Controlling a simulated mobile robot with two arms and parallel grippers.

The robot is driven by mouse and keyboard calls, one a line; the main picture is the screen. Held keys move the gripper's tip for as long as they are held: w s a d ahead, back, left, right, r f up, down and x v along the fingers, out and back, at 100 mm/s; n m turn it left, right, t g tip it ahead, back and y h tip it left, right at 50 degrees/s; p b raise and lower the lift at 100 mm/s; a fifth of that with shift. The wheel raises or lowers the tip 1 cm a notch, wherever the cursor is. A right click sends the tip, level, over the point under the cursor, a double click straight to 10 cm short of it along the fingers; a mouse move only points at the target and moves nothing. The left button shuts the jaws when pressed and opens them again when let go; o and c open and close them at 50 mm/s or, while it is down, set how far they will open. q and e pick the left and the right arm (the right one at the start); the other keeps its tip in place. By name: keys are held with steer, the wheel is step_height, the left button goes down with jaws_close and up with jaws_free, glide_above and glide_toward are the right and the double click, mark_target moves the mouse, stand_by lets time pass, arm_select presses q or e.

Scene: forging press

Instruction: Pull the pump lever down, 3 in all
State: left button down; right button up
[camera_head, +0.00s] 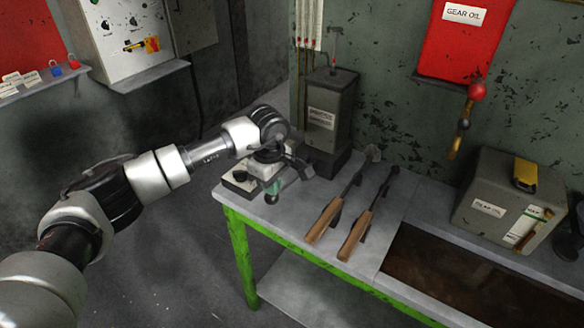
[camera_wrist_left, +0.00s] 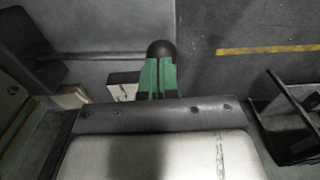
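The pump (camera_head: 238,184), a low pale block, sits at the left end of the grey workbench. My left gripper (camera_head: 274,187) is over its right side, pointing down. The pump lever ends in a dark round knob (camera_head: 271,198), just below the gripper's greenish fingertips. In the left wrist view the green fingers (camera_wrist_left: 159,78) are close together against the dark knob (camera_wrist_left: 161,49). They look closed on the lever; its shaft is mostly hidden by the fingers and wrist. My right gripper is in neither view.
Two wooden-handled tools (camera_head: 328,212) lie right of the pump on the workbench (camera_head: 300,262). A tall grey labelled box (camera_head: 324,112) stands behind. A grey case (camera_head: 492,200) is at the right, behind a dark recessed tray (camera_head: 440,270). Open floor lies left of the bench.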

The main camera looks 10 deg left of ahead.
mark_target(271, 197)
arm_select(q)
step_height(271, 197, down, 3)
steer(key=shift+s+f+b, duration=0.15)
steer(key=shift+f+b, duration=0.05)
steer(key=shift+b, duration=1)
steer(key=shift+r+p, duration=0.45)
steer(key=shift+r, duration=0.25)
step_height(271, 197, up, 10)
steer(key=w+p, duration=0.2)
steer(key=p, duration=0.2)
steer(key=shift+d+r, duration=0.2)
steer(key=shift+d, duration=0.05)
steer(key=shift+f, duration=0.1)
steer(key=shift+s+a+f+b, duration=0.1)
steer(key=shift+s+f+b, duration=0.2)
steer(key=shift+f+b, duration=0.85)
steer(key=shift+s+a+f+b, duration=0.1)
steer(key=shift+s+f+b, duration=0.15)
steer(key=shift+f+b, duration=0.85)
steer(key=shift+s+a+f+b, duration=0.1)
steer(key=shift+s+f+b, duration=0.3)
steer(key=shift+f, duration=1.35)
steer(key=shift+w, duration=0.1)
